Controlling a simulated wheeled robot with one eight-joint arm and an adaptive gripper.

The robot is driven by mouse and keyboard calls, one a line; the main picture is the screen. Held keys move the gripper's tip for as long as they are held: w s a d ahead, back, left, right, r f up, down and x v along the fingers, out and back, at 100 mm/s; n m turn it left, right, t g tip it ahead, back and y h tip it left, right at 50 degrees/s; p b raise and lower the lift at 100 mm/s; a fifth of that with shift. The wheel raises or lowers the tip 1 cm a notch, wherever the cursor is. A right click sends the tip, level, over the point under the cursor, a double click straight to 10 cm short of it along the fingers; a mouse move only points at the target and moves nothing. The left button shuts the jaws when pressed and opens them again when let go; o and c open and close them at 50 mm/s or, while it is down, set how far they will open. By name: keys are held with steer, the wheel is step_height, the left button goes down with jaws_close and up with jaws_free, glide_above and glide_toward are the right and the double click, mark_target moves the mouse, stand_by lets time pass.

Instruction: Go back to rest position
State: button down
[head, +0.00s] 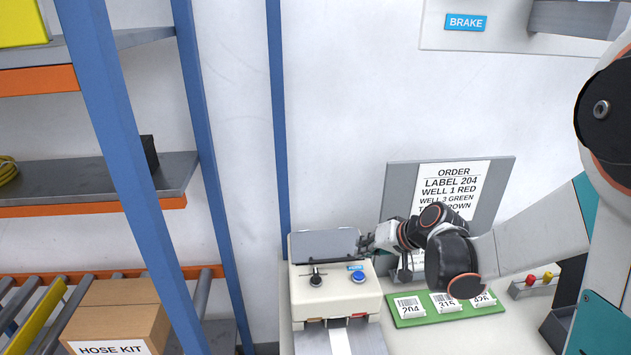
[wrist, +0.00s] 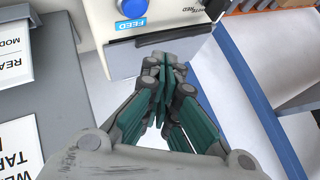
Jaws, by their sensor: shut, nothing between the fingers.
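My gripper (wrist: 163,72) is shut and empty in the wrist view, its fingertips together in front of the machine with the blue FEED button (wrist: 131,8). In the head view my gripper (head: 368,242) is small and lies just right of that white machine (head: 312,285), at about the height of its grey screen (head: 325,245). I cannot tell whether it touches the machine. My arm reaches in from the right side of the head view.
A green tray (head: 420,318) with labels 204, 315 and 426 lies on the bench below my arm. An order board (head: 398,185) stands behind. Blue-posted shelving (head: 120,140) and a HOSE KIT box (head: 115,320) are on the left.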

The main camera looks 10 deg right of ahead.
steer(key=s+a+r+n+h+p, duration=0.1)
steer(key=s+r, duration=0.3)
steer(key=s, duration=0.3)
steer(key=s+a+r+h, duration=0.1)
steer(key=s+r, duration=0.4)
steer(key=s, duration=0.2)
steer(key=s+d+f+h+b, duration=0.2)
steer(key=s+b, duration=0.3)
steer(key=s, duration=0.6)
steer(key=shift+d+f+n+h+b, duration=0.3)
steer(key=shift+f+n+h, duration=0.1)
steer(key=shift+f+h, duration=0.25)
stand_by(3.0)
